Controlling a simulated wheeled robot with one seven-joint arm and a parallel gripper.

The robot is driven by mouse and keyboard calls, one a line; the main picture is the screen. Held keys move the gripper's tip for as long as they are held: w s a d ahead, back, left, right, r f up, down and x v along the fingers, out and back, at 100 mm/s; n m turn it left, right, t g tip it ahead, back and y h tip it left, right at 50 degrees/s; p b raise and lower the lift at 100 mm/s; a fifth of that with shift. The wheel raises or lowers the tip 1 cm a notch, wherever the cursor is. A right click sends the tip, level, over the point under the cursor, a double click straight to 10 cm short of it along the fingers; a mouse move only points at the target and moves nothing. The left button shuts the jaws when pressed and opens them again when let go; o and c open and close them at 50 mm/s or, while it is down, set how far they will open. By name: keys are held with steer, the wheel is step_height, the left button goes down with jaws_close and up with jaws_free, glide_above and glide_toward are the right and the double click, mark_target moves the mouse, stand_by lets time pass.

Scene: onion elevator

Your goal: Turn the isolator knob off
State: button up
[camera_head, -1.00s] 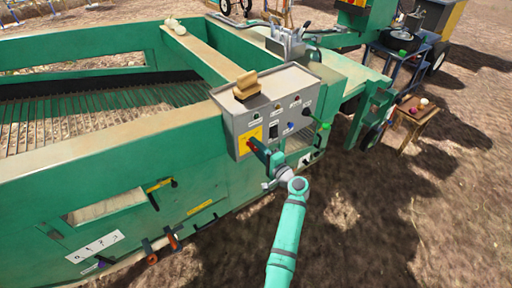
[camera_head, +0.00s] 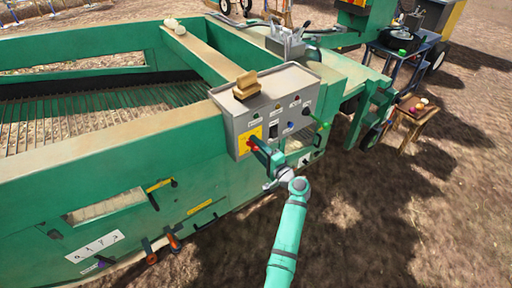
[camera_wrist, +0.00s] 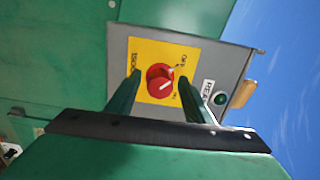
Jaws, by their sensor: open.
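The red isolator knob (camera_wrist: 159,82) sits on a yellow label plate (camera_wrist: 150,50) on the grey control box. In the wrist view OFF lettering shows by its upper right and a second small label at its lower right; I cannot tell surely which one the knob points to. My gripper (camera_wrist: 161,78) is open, with one finger on each side of the knob and a gap to it visible. In the head view the knob (camera_head: 252,147) is a small red patch beside my gripper (camera_head: 262,149) at the lower left of the box (camera_head: 240,115).
A green push button (camera_wrist: 220,99) lies right of the knob in the wrist view. A tan block (camera_head: 246,84) rests on top of the box. Green machine walls (camera_head: 120,165) extend left. Open ground lies right, with a small wooden table (camera_head: 417,112).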

steer(key=v, duration=1)
steer(key=shift+s, duration=0.15)
steer(key=shift+d, duration=0.1)
